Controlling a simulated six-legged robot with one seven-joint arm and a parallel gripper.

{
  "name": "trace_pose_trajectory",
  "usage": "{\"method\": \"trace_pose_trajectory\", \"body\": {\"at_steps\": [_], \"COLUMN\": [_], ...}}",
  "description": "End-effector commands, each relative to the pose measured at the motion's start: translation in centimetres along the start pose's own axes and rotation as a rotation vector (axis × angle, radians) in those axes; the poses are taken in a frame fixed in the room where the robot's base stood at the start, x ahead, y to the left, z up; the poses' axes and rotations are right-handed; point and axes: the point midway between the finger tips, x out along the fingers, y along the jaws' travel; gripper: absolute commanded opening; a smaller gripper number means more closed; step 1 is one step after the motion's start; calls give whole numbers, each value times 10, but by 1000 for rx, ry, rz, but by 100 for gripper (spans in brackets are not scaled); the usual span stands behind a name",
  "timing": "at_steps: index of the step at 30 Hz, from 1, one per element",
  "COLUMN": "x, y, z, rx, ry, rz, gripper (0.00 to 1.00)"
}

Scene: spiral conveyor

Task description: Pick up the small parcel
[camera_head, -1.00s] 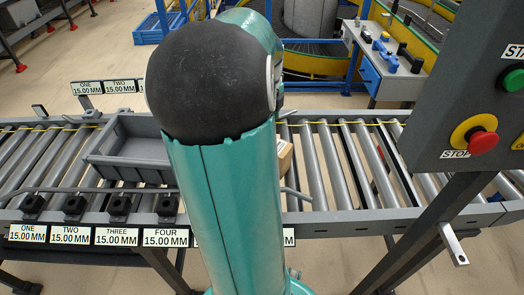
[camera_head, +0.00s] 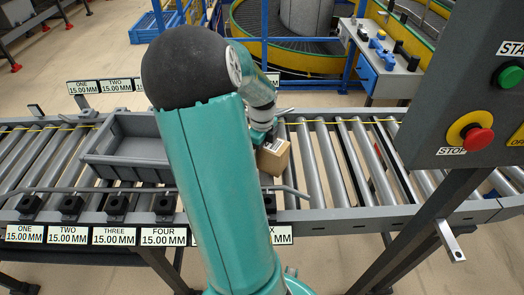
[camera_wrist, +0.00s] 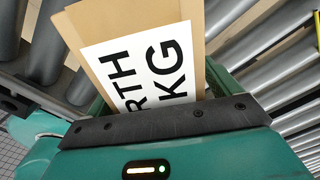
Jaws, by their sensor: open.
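The small parcel (camera_head: 274,158) is a brown cardboard box on the roller conveyor, right of the grey tray, partly hidden by my arm. In the wrist view the parcel (camera_wrist: 95,22) fills the upper middle, close up, with a white label reading "RTH" and "KG". My gripper (camera_head: 262,137) is at the parcel's upper left side in the head view, mostly hidden behind my arm. It is open; parts of its green fingers show on both sides of the parcel in the wrist view. Whether they touch it I cannot tell.
The grey tray (camera_head: 130,140) lies on the conveyor (camera_head: 345,160) to the left. A control panel (camera_head: 465,90) with green and red buttons stands at the right. Numbered signs line the front rail. The rollers right of the parcel are mostly clear.

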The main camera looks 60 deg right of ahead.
Motion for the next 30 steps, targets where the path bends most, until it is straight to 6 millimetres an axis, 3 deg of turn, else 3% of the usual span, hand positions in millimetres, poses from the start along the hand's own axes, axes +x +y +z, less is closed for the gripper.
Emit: {"method": "trace_pose_trajectory", "body": {"at_steps": [4, 13, 23, 30], "x": [0, -1, -4, -27], "y": [0, 0, -1, 0], "z": [0, 0, 0, 1], "rx": [0, 0, 0, -1], "ry": [-1, -1, -2, -4], "rz": [0, 0, -2, -2], "gripper": [87, 28, 28, 28]}}
